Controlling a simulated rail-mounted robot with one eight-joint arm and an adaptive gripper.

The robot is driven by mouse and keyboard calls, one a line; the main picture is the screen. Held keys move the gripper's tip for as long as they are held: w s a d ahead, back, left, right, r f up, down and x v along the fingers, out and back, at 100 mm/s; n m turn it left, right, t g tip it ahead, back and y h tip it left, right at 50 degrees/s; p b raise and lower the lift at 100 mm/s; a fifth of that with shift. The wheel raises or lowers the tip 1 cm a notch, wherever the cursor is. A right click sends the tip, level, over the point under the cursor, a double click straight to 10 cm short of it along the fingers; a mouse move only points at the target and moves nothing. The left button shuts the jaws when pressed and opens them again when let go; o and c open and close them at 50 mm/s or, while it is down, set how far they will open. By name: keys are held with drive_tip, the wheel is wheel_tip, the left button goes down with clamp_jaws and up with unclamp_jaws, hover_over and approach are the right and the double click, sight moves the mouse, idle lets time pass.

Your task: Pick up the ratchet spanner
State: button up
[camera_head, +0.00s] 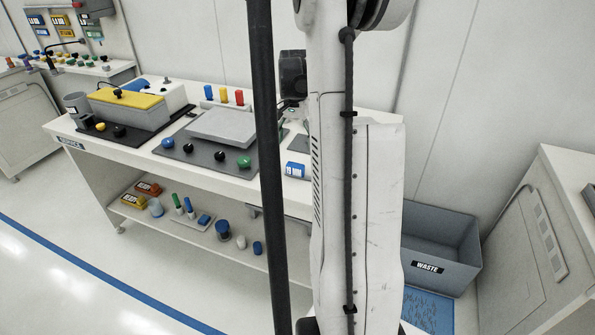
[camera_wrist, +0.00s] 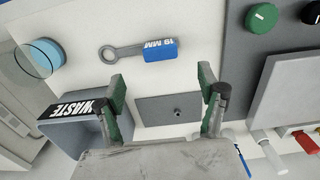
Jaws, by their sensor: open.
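The ratchet spanner (camera_wrist: 130,48) lies on the white bench top in the wrist view. It has a grey ring end at the left, a short grey shaft, and a blue block marked 19 MM at the right. In the head view only its blue 19 MM block (camera_head: 296,170) shows; my arm hides the rest. My gripper (camera_wrist: 163,88) is open and empty, its two green-padded fingers spread apart. In the picture the spanner lies beyond the fingertips, its blue block between their lines.
A grey waste bin (camera_head: 440,230) stands right of the bench (camera_head: 180,160). A dark mat (camera_head: 190,150) with coloured knobs and a grey block lies left of the spanner in the head view.

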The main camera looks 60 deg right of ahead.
sight(295, 164)
wheel_tip(295, 164, down, 10)
drive_tip(key=shift+r, duration=0.15)
idle(0.4)
drive_tip(key=c, duration=1.4)
drive_tip(key=shift+r, duration=0.1)
drive_tip(key=shift+r, duration=0.55)
wheel_tip(295, 164, up, 3)
drive_tip(key=shift+f, duration=0.15)
drive_tip(key=w+a+r, duration=0.2)
drive_tip(key=a+r, duration=0.5)
drive_tip(key=a, duration=0.4)
drive_tip(key=shift+w+a, duration=0.15)
drive_tip(key=shift+w, duration=0.15)
